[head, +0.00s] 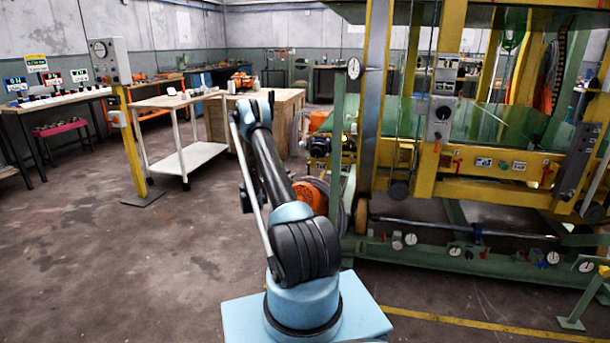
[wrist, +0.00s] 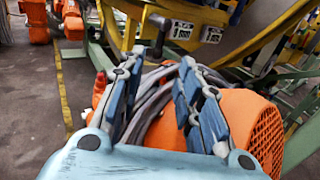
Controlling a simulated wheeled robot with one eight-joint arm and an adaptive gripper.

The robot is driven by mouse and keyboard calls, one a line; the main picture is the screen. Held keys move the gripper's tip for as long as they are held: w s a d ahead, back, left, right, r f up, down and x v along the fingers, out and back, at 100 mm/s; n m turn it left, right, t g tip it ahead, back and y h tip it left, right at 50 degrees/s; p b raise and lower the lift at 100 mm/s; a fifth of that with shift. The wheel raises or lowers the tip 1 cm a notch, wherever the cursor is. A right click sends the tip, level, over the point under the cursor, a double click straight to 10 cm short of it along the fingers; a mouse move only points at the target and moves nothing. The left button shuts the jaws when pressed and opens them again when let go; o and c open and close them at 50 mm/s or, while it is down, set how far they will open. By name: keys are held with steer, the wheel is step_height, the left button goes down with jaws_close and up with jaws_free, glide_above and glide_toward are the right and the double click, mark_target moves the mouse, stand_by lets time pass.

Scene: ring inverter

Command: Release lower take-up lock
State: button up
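The green and yellow ring inverter (head: 500,190) stands at the right in the head view. I cannot tell for sure which part is the lower take-up lock. Small red handles (head: 457,162) sit on its lower yellow beam beside white label plates (head: 484,162). In the wrist view, a dark crank-like lever (wrist: 157,36) stands near similar white plates (wrist: 180,31), beyond the fingertips. My gripper (wrist: 160,68) is open, its blue-padded fingers apart with nothing gripped.
An orange motor (wrist: 255,125) and coiled grey cable (wrist: 152,105) lie behind and below the fingers in the wrist view. A white cart (head: 185,160) and wooden crate (head: 285,105) stand left of the machine. The floor at left front is clear.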

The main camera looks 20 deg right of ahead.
steer(key=x, duration=1.2)
jaws_close()
